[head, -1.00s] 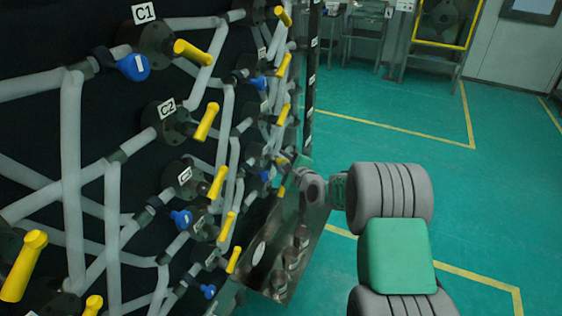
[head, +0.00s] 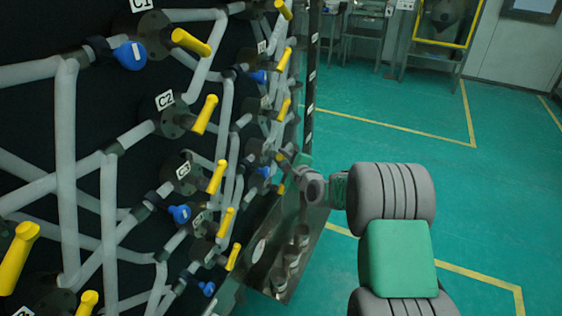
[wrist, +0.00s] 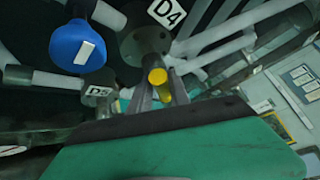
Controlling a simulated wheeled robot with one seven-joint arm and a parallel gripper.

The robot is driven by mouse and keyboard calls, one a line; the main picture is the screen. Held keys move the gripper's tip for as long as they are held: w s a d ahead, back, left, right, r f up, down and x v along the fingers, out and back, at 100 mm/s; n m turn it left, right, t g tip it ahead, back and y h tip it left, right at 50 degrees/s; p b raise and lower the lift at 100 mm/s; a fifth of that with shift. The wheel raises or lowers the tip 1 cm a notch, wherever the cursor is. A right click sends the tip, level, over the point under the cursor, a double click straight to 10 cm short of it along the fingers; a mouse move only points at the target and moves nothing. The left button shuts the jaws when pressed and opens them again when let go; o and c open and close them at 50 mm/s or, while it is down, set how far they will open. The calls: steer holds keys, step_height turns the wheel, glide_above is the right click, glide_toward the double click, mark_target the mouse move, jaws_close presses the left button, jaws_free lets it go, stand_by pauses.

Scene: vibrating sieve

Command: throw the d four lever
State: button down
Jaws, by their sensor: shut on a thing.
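In the wrist view the D4 label (wrist: 167,12) is tilted beside a dark round valve body (wrist: 146,42). A yellow lever (wrist: 158,77) comes out from this valve toward the camera, its round end facing me. The grey fingers of my gripper (wrist: 161,90) are on either side of the lever, shut on it. My green wrist body hides the lower part of that view. In the head view my gripper (head: 285,163) is at the far right edge of the valve panel, small and dark, and the lever there is hard to make out.
In the head view, pipes and several yellow levers, such as the one by C2 (head: 205,114), cover the panel. Green floor (head: 400,120) to the right is open.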

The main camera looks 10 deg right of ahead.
steer(key=n+t+b, duration=0.2)
steer(key=b, duration=0.5)
steer(key=shift+w, duration=0.2)
steer(key=n+t+y+b, duration=0.1)
steer(key=n+b, duration=0.1)
steer(key=b, duration=0.5)
steer(key=n+t+b, duration=0.2)
steer(key=n+b, duration=0.1)
steer(key=b, duration=0.5)
steer(key=shift+s+y, duration=0.1)
steer(key=shift+y, duration=0.3)
steer(key=n+y+b, duration=0.1)
steer(key=n+b, duration=0.1)
steer(key=b, duration=0.3)
steer(key=n+t+y+b, duration=0.1)
steer(key=n+b, duration=0.1)
steer(key=b, duration=0.2)
steer(key=shift+a+r+y+b, duration=0.1)
steer(key=shift+r+y+b, duration=0.25)
steer(key=shift+r+y, duration=0.05)
steer(key=n+b, duration=0.1)
steer(key=n+y+b, duration=0.1)
steer(key=shift+s+r+b, duration=0.1)
steer(key=shift+r+b, duration=0.15)
steer(key=shift+b, duration=0.05)
steer(key=shift+a+r+y, duration=0.1)
steer(key=shift+y, duration=0.3)
